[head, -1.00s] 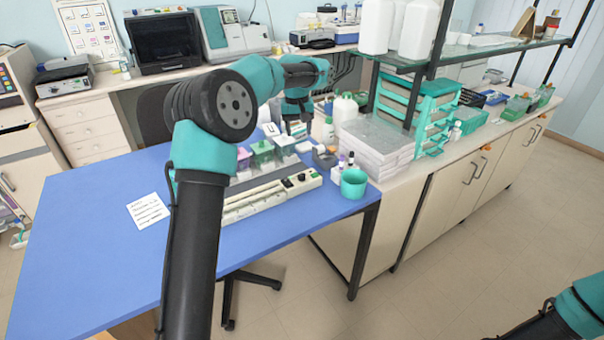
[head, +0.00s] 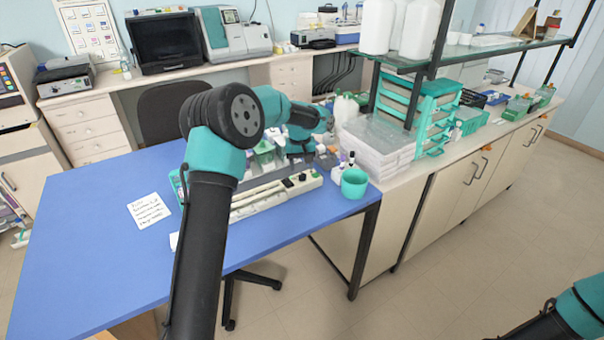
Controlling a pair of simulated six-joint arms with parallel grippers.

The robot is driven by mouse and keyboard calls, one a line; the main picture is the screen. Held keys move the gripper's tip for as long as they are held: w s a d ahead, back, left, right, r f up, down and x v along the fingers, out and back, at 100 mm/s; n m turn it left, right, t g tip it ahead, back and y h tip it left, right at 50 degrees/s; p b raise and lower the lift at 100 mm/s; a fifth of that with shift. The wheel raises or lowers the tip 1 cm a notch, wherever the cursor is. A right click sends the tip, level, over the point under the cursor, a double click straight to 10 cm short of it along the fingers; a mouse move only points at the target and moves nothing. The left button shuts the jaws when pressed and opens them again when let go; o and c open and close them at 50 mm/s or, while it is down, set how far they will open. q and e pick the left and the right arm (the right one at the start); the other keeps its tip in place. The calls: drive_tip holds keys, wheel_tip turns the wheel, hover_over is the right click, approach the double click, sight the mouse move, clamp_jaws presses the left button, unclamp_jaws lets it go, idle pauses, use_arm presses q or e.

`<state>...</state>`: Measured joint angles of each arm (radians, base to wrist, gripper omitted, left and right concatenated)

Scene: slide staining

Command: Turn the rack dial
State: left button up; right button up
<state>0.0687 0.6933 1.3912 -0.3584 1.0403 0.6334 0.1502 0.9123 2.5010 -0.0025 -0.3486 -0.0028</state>
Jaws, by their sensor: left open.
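The staining rack (head: 262,196) is a long pale unit on the blue table, partly hidden behind my left arm. Small dark controls sit on its right end; the dark knob there (head: 302,177) looks like the dial. My left gripper (head: 299,158) is open, pointing down just behind and above that end. It looks apart from the knob, though the exact gap is hard to tell. My right gripper is out of the picture; only part of my right arm shows at the lower right.
Coloured staining jars (head: 264,153) stand behind the rack, partly covered by my arm. A written note (head: 149,210) lies at left, where the blue table (head: 90,240) is clear.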

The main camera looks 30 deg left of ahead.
sight(302, 174)
use_arm(q)
drive_tip(key=shift+d+f, duration=0.1)
drive_tip(key=shift+f, duration=1.85)
drive_tip(key=shift+c, duration=0.3)
drive_tip(key=c, duration=0.9)
drive_tip(key=shift+o, duration=0.2)
